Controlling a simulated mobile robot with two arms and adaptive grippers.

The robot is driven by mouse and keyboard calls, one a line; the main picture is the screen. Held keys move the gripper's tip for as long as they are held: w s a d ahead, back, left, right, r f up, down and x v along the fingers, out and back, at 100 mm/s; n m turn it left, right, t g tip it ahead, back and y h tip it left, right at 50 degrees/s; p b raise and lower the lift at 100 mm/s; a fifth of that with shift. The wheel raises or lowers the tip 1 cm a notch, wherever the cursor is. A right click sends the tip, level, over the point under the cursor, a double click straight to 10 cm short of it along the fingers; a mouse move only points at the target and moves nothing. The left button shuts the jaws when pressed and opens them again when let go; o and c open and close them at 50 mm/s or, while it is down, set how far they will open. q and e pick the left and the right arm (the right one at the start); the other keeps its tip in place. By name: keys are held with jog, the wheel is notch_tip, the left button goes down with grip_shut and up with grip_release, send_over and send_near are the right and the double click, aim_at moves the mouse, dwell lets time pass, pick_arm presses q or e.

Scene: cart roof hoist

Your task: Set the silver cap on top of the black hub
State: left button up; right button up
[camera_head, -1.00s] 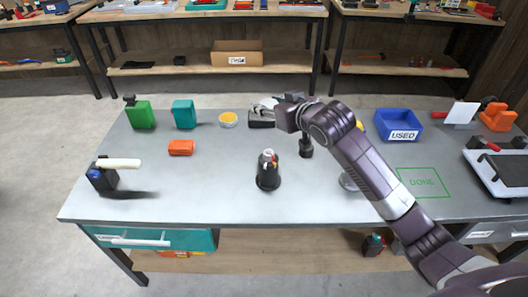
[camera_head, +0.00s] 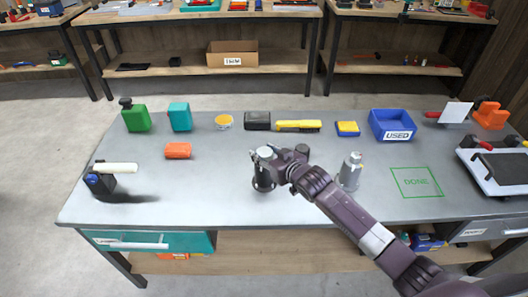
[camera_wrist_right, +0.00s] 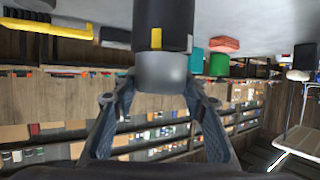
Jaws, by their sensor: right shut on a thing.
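The black hub (camera_head: 262,181) stands upright on the grey table, left of my right forearm. The silver cap (camera_head: 264,153) is on its upper end, partly covered by my right gripper (camera_head: 274,158). In the right wrist view, which looks upside down, the cap (camera_wrist_right: 161,73) meets the end of the hub (camera_wrist_right: 162,22), with no gap that I can see. The hub has yellow and white marks there. The fingers of my right gripper (camera_wrist_right: 160,98) are on both sides of the cap, shut on it. My left gripper is not in view.
A silver bottle-like thing (camera_head: 350,171) stands right of the hub, close to my forearm. A green DONE square (camera_head: 416,182) is at right.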

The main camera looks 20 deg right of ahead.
jog(key=shift+f, duration=0.2)
jog(key=o, duration=1.1)
jog(key=shift+c, duration=0.2)
jog(key=shift+r, duration=0.2)
jog(key=b+v, duration=0.1)
jog(key=v, duration=1.1)
